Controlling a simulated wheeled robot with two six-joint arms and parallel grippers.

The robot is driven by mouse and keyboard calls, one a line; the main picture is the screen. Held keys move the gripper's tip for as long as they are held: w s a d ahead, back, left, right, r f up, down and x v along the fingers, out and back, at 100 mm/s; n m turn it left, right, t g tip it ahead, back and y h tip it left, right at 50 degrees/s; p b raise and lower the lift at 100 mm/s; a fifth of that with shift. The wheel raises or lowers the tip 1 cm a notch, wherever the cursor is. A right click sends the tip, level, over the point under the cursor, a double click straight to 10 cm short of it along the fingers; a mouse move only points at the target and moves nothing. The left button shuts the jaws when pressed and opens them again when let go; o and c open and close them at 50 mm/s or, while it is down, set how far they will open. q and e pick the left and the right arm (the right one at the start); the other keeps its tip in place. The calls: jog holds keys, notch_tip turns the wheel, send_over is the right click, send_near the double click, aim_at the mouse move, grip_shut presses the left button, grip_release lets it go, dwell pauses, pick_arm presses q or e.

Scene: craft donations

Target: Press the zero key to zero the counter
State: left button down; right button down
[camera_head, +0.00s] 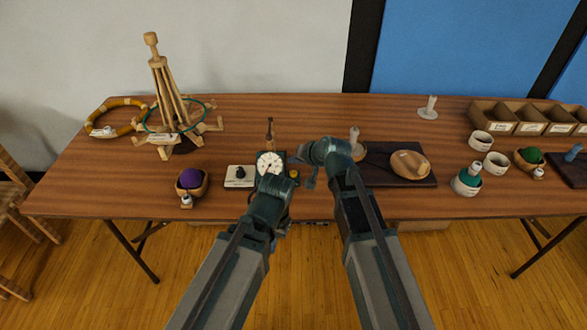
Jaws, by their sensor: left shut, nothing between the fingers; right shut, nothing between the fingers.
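The counter (269,163) has a round white dial with a dark hand, set on a dark base near the table's front edge. A small brass-coloured knob (294,174) sits at its right side; I cannot tell whether this is the zero key. My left gripper (273,182) is shut and empty at the dial's lower edge, covering the front of the counter. I cannot tell whether it touches. My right gripper (307,169) is shut and empty, just right of the counter and the brass knob.
A cream box with a black knob (239,172) stands left of the counter. A bowl with a purple ball (191,181) is further left. A wooden yarn stand (167,85) is behind. A dark board (375,177) with a wooden dish (410,164) lies right.

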notch_tip(320, 180, up, 3)
jog(key=shift+f+p, duration=0.15)
jog(key=shift+p, duration=0.8)
jog(key=shift+f, duration=0.1)
jog(key=s+d+n+g+h+p, duration=0.2)
jog(key=s+g+h+p, duration=0.1)
jog(key=s, duration=1)
jog(key=s+d+n+g+h+p, duration=0.3)
jog(key=s+g, duration=0.1)
jog(key=s, duration=0.8)
jog(key=shift+s+d+r+n+g+h+p, duration=0.2)
jog(key=shift+s+d+n+g+h+p, duration=0.1)
jog(key=shift+s+g+h+p, duration=0.1)
